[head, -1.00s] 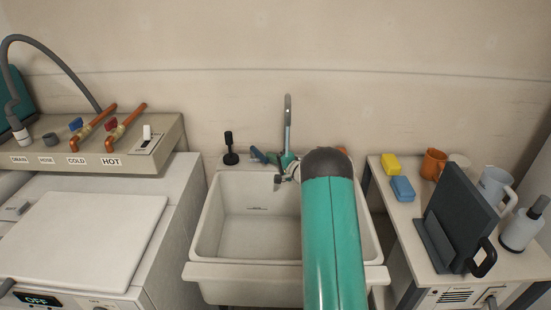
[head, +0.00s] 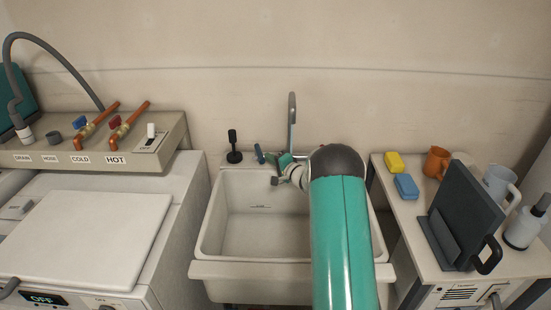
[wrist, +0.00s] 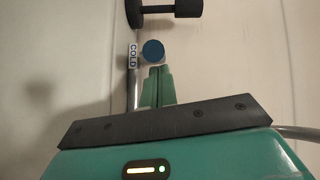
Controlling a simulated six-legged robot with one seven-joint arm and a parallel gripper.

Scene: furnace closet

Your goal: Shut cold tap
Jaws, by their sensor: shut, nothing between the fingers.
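The sink's cold tap has a blue handle (head: 259,153) at the back left of the white sink, left of the grey spout (head: 292,115). In the wrist view its round blue end (wrist: 153,51) is just beyond my fingertips, beside a small COLD label (wrist: 133,55). My gripper (wrist: 157,71) is shut and empty, its green fingers together and pointing at the blue end. I cannot tell whether they touch it. In the head view my gripper (head: 281,161) is at the tap, and my arm hides the right part of the sink's back edge.
A black upright item (head: 234,150) stands left of the tap. The sink basin (head: 250,225) is empty. At left, a washer panel (head: 60,155) carries other blue and red valves.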

